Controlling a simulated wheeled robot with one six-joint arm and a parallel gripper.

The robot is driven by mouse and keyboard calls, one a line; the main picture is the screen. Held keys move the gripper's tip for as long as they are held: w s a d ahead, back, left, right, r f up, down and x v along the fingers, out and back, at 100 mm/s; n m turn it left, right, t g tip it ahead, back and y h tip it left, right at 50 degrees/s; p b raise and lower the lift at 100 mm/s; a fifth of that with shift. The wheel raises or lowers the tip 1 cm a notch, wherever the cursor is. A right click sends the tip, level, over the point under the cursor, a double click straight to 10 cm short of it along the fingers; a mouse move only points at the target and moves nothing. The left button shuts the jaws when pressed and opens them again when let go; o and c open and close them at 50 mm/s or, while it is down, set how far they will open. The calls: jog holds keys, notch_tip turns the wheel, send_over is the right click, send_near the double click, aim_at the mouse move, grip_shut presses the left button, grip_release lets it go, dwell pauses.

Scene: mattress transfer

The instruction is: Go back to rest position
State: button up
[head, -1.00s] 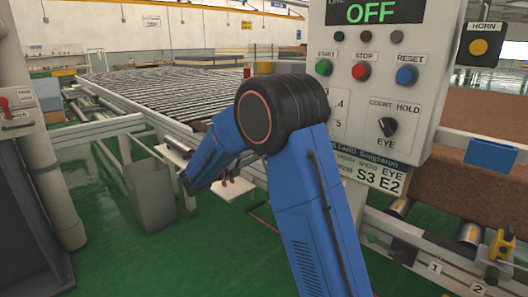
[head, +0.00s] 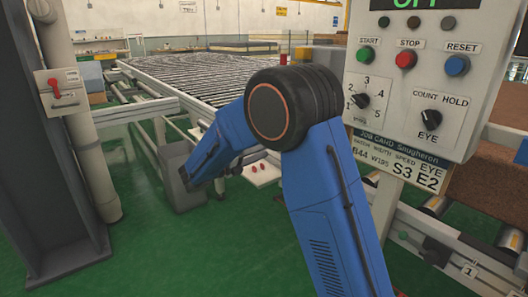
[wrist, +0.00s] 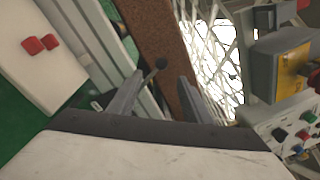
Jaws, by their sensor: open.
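My gripper (wrist: 158,95) shows in the wrist view with its two fingers apart and nothing between them. The gripper itself is hidden there.
The control panel (head: 398,88) with buttons and dials stands close to my arm's right. A roller conveyor (head: 190,82) runs behind. Green floor (head: 150,255) is clear between.

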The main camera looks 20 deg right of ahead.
jog(key=s+d+m+g+y, duration=0.25)
jog(key=s+d+m, duration=0.2)
jog(key=s, duration=0.25)
jog(key=s+d+f+m+g+y, duration=0.1)
jog(key=s+d+m+y, duration=0.3)
jog(key=s, duration=0.4)
jog(key=s+d+m+g+y, duration=0.1)
jog(key=s+d+m+g, duration=0.1)
jog(key=s+d+m, duration=0.4)
jog(key=s+a+f+m+t+y, duration=0.2)
jog(key=s+a+m+y, duration=0.3)
jog(key=s+m, duration=0.4)
jog(key=s+a+f+m+t+y, duration=0.3)
jog(key=s+a+m+y, duration=0.2)
jog(key=s+m, duration=0.4)
jog(key=s, duration=0.3)
jog(key=shift+s+f+y, duration=0.2)
jog(key=shift+f+y, duration=0.1)
jog(key=shift+y, duration=0.05)
